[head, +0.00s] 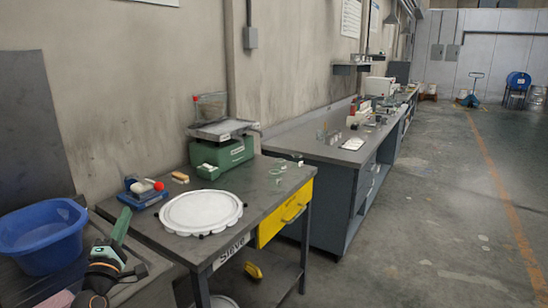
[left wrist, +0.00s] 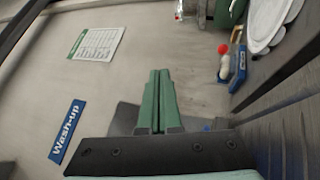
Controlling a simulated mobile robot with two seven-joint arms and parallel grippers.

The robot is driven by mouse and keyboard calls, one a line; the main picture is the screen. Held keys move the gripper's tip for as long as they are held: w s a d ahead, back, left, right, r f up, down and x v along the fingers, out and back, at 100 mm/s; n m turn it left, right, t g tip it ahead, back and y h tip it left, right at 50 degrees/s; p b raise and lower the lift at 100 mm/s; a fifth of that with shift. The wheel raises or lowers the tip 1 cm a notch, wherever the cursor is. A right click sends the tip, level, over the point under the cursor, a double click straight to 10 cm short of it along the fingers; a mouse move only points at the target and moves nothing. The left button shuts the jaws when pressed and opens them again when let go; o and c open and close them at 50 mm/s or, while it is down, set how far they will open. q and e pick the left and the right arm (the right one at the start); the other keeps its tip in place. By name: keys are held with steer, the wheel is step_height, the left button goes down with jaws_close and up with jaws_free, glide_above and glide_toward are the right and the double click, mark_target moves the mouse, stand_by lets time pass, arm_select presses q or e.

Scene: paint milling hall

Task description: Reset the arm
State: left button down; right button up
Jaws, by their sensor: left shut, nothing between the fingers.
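My left gripper (head: 124,214) shows at the lower left of the head view, its green fingers pointing up beside the left end of the table. In the left wrist view the two green fingers (left wrist: 160,73) lie side by side, shut, with nothing between them. My right gripper is in neither view.
The table (head: 150,232) carries a white scalloped disc (head: 202,212), a green scale (head: 222,154) and a blue block holder (head: 143,193). A blue basin (head: 42,235) stands left of my gripper. A wash-up sign (left wrist: 67,132) hangs on the wall. The floor at right is open.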

arm_select(q)
steer(key=w+d+r+n+t+p, duration=0.1)
steer(key=w+d+r+n, duration=0.1)
steer(key=w+d+r, duration=0.45)
step_height(320, 180, down, 9)
steer(key=a+m+g, duration=0.1)
steer(key=m+g, duration=0.5)
steer(key=m, duration=1.9)
steer(key=s+d+f+g+h, duration=0.2)
steer(key=s+d+f, duration=0.3)
steer(key=s+f, duration=0.45)
steer(key=s+d+f+g+h, duration=0.15)
steer(key=s+d+f, duration=0.35)
steer(key=f, duration=0.7)
steer(key=s+d+f+g, duration=0.1)
steer(key=s+d+f, duration=0.2)
steer(key=s, duration=0.6)
steer(key=s+d+f+g+h, duration=0.1)
steer(key=s+f, duration=0.3)
steer(key=s, duration=0.5)
steer(key=s+d+f+g+h, duration=0.1)
steer(key=s+d+f, duration=0.3)
steer(key=s, duration=0.5)
steer(key=shift+s+d+f+n+g, duration=0.15)
steer(key=shift+d+f+n+g, duration=0.2)
steer(key=shift+g, duration=0.2)
